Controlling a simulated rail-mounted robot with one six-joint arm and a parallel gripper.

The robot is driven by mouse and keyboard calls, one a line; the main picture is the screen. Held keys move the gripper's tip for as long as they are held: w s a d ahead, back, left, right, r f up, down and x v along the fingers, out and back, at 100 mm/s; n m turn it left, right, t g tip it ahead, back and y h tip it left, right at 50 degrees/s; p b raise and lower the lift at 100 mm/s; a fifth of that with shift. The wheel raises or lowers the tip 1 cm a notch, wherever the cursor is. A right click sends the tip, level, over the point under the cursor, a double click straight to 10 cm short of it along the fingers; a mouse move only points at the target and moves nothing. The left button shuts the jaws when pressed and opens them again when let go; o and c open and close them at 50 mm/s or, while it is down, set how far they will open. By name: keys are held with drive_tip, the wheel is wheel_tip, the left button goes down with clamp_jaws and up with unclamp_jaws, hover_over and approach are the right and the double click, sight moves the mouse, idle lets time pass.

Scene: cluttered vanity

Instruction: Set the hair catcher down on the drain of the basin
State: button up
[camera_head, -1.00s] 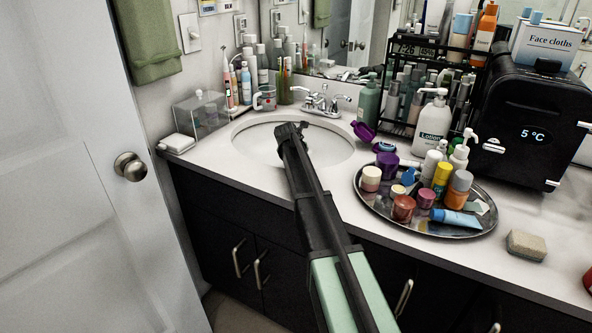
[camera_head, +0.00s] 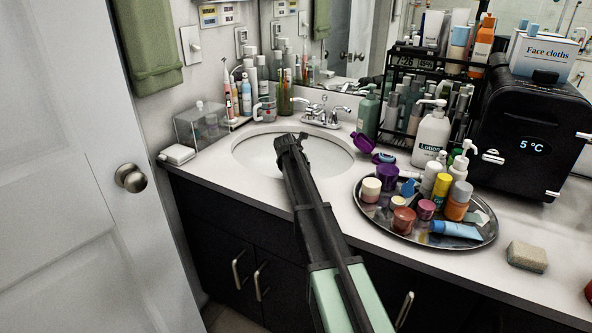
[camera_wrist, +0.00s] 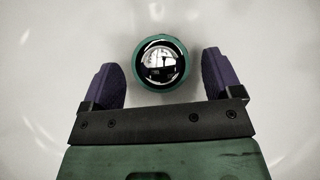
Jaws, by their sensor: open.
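The white basin (camera_head: 253,150) is set in the counter beneath the faucet. My gripper (camera_head: 290,143) reaches over it from the front, and my arm hides much of the bowl, including the drain. In the wrist view, my gripper (camera_wrist: 160,62) is open, with a purple finger at each side. Between and just beyond the fingertips is a round piece with a teal rim, which looks like the hair catcher (camera_wrist: 137,61). A dark ring and a shiny metal centre, apparently the drain (camera_wrist: 160,62), show inside it. The fingers appear apart from the rim. I cannot tell whether it sits flush.
The faucet (camera_head: 325,113) stands behind the basin. A round metal tray (camera_head: 400,228) crowded with jars and tubes is close on the right, with a lotion bottle (camera_head: 431,135) behind it. A clear box (camera_head: 200,124) and soap dish (camera_head: 177,154) stand left. A door (camera_head: 75,200) fills the left.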

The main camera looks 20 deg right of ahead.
drive_tip(key=p+v, duration=0.8)
drive_tip(key=v, duration=0.3)
drive_tip(key=shift+r, duration=0.1)
drive_tip(key=shift+r, duration=0.1)
